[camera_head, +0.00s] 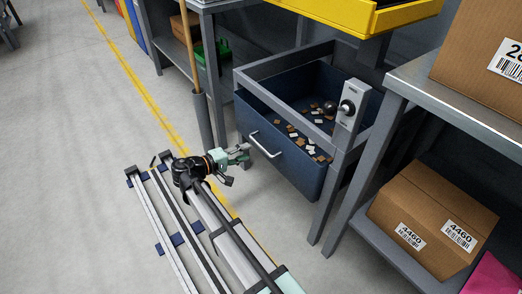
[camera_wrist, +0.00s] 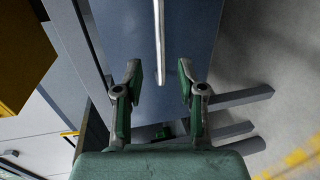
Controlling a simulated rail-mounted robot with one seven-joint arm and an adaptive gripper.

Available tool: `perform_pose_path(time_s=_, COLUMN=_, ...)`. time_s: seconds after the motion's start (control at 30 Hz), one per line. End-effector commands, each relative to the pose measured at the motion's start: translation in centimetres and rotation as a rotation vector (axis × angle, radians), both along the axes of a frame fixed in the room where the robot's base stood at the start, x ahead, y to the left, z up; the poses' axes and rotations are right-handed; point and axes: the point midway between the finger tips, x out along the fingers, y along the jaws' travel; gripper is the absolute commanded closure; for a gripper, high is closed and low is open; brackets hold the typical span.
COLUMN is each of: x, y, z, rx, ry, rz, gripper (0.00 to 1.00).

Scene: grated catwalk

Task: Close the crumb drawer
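The crumb drawer (camera_head: 285,155) is a dark blue box in a grey metal frame. Its inside is visible from above, with several brown and white crumbs scattered in it. How far it stands out from the frame is hard to judge. A silver bar handle (camera_head: 263,145) runs across its front. My gripper (camera_head: 245,158) is at the drawer front, near the handle's left end. In the wrist view, my gripper (camera_wrist: 160,76) has its fingers apart and empty. The handle (camera_wrist: 158,40) lies ahead between them, against the blue front (camera_wrist: 115,30). Contact cannot be told.
A yellow tray (camera_head: 350,15) hangs above. A broom (camera_head: 198,90) stands left of the drawer. Cardboard boxes (camera_head: 425,218) sit on the right shelving.

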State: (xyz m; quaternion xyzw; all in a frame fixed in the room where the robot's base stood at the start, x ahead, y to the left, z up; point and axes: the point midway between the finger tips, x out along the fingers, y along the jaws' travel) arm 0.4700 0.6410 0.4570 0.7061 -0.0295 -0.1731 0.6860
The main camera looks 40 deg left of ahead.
Motion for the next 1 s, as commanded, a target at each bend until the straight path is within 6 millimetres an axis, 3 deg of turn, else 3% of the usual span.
perform_pose_path(time_s=0.2, x=4.1, y=-1.2, z=-1.2, rx=0.000, ry=0.000, rz=-0.002, gripper=0.61)
perform_pose_path(time_s=0.4, x=6.5, y=-1.9, z=-1.6, rx=0.000, ry=0.000, rz=-0.001, gripper=0.61)
perform_pose_path(time_s=0.87, x=7.7, y=-2.2, z=-1.7, rx=-0.001, ry=0.000, rz=0.001, gripper=0.61)
perform_pose_path(time_s=0.9, x=7.7, y=-2.2, z=-1.7, rx=-0.001, ry=0.000, rz=0.001, gripper=0.64)
perform_pose_path(time_s=1.0, x=7.7, y=-2.3, z=-1.7, rx=-0.001, ry=0.000, rz=0.001, gripper=1.00)
